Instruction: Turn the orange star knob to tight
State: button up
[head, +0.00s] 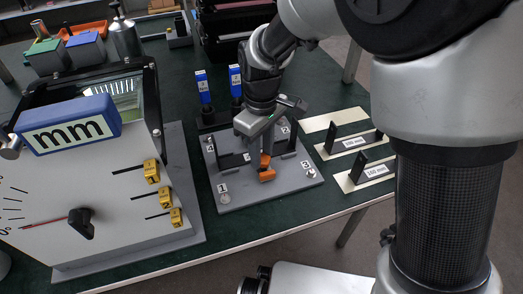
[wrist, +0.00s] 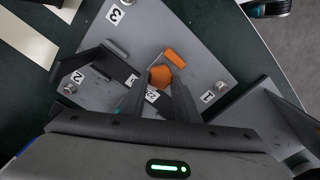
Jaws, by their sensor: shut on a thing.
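The orange star knob (head: 267,175) sits on a grey square plate (head: 231,197) with numbered corners, in the middle of the head view. My gripper (head: 266,153) points down over the knob, its fingers shut on it. In the wrist view the orange knob (wrist: 174,57) shows at the tips of my gripper (wrist: 167,76). One arm of the knob sticks out past the fingers. The fingers hide part of the knob, and I cannot see any tight mark.
Dark upright brackets (wrist: 110,62) stand on the plate close around my gripper. A large white panel with a blue "mm" block (head: 68,124) stands at left. Blue-topped tools (head: 203,87) stand behind. Pale labelled strips (head: 348,143) lie at right.

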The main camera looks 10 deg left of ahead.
aim_at(264, 156)
jog(key=m+p, duration=0.1)
jog(key=m, duration=0.1)
jog(key=shift+r+m+p, duration=0.2)
jog(key=shift+m+p, duration=0.2)
jog(key=m+p, duration=0.2)
jog(key=m, duration=0.2)
jog(key=shift+w+d+m, duration=0.1)
jog(key=shift+m, duration=0.2)
jog(key=m+p, duration=0.1)
jog(key=m, duration=0.2)
jog(key=shift+d+f+m+p, duration=0.15)
jog(key=shift+m+p, duration=0.75)
jog(key=shift+m, duration=1)
jog(key=o, duration=1)
jog(key=shift+o, duration=0.2)
notch_tip(264, 156, up, 17)
jog(key=p, duration=0.3)
jog(key=shift+r, duration=0.2)
